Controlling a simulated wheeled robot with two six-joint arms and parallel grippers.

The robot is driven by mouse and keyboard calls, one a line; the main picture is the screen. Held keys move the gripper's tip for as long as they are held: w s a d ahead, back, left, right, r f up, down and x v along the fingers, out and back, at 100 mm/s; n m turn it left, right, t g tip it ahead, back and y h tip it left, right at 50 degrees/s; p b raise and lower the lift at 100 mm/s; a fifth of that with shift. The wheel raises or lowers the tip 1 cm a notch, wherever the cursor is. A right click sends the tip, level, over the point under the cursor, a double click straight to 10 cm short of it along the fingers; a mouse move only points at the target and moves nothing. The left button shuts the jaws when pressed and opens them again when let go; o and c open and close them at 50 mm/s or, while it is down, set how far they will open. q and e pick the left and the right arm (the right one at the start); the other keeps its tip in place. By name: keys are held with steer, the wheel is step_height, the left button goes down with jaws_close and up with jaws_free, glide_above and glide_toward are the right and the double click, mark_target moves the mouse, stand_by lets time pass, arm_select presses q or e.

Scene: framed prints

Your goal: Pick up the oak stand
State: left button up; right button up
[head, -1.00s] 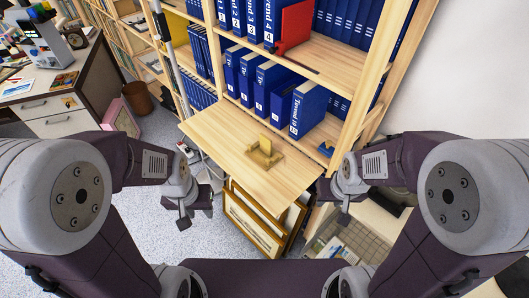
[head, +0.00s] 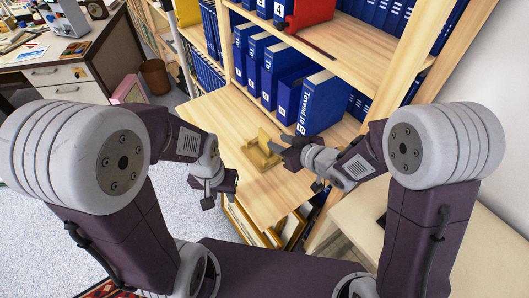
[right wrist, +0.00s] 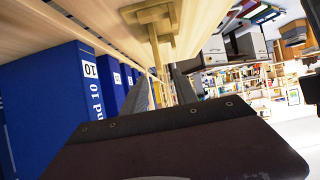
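The oak stand (head: 262,150) is a small pale wooden piece with a flat base and an upright part. It rests on the wooden shelf board in the head view, in front of the blue binders. My right gripper (head: 283,148) is at its right side. In the right wrist view the stand (right wrist: 152,14) is at the top, and its narrow upright part runs down between the two fingers (right wrist: 163,92). The fingers look apart, with gaps beside the wood; contact is not clear. My left gripper (head: 215,192) hangs empty left of the board, and its finger gap is not clear.
The shelf board (head: 225,117) is mostly bare around the stand. Blue binders (head: 320,103) stand close behind and beside my right gripper. Framed prints (head: 243,222) lean under the board.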

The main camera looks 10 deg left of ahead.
mark_target(269, 138)
steer(key=x, duration=0.3)
steer(key=shift+w+d+f+b, duration=0.2)
steer(key=shift+w+b, duration=0.1)
steer(key=shift+w, duration=0.05)
steer(key=shift+w+a, duration=0.15)
steer(key=shift+a, duration=0.2)
steer(key=x, duration=0.5)
steer(key=shift+a+b, duration=0.3)
steer(key=shift+c, duration=0.3)
jaws_close()
steer(key=shift+d, duration=0.1)
